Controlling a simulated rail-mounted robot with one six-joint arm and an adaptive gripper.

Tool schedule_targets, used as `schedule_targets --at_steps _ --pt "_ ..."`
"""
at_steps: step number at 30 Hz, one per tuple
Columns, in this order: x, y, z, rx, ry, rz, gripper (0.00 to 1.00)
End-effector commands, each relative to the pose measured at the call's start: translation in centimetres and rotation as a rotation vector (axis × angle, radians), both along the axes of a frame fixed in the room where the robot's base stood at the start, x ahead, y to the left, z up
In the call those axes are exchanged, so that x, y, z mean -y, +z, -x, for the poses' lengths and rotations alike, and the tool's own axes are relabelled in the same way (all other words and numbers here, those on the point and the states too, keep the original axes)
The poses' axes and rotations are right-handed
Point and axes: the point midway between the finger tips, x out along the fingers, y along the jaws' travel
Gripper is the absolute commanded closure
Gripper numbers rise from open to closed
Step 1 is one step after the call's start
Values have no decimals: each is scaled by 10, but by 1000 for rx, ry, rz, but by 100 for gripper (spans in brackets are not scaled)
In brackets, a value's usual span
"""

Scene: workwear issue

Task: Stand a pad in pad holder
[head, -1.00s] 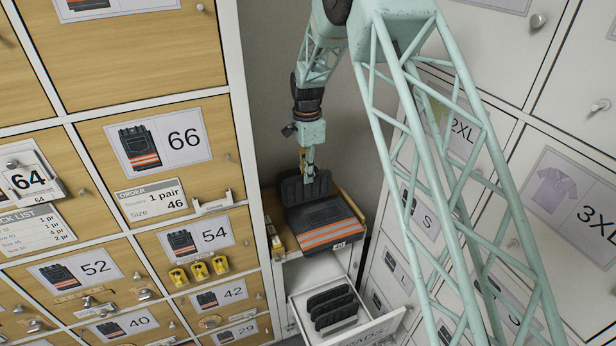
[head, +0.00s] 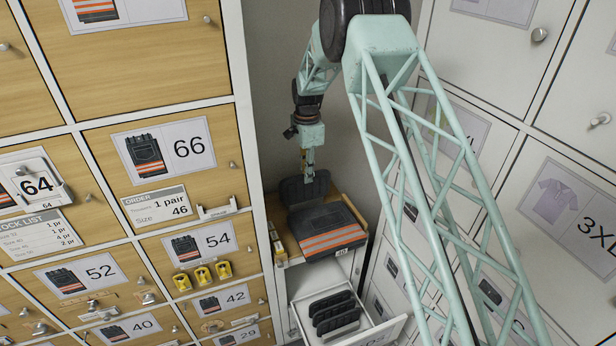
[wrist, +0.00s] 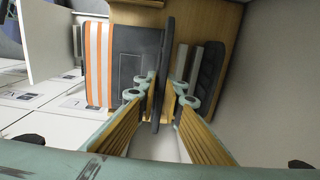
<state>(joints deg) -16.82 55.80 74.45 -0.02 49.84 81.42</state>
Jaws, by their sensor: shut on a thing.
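My gripper (wrist: 161,92) is shut on a dark pad (wrist: 166,50), which stands on edge between the fingertips in the wrist view. To its right in that view are the grey upright plates of the pad holder (wrist: 190,66), with a second dark pad (wrist: 209,80) standing against them. In the head view my gripper (head: 308,176) points down at the back of the wooden shelf, with the dark pads (head: 293,190) just below it, overlapping. Whether the held pad's lower edge touches the holder or shelf cannot be told.
Folded dark trousers with orange stripes (head: 328,228) lie on the shelf in front of the pads. Below, an open white drawer (head: 375,331) holds several dark pads (head: 333,312). Wooden locker doors (head: 165,165) stand left, white lockers (head: 560,195) right, and a wall behind.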

Motion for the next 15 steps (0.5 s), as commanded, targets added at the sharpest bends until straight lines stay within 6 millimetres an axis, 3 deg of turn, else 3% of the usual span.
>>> schedule_targets --at_steps 15 --pt "-8 -7 -30 1 0 0 100"
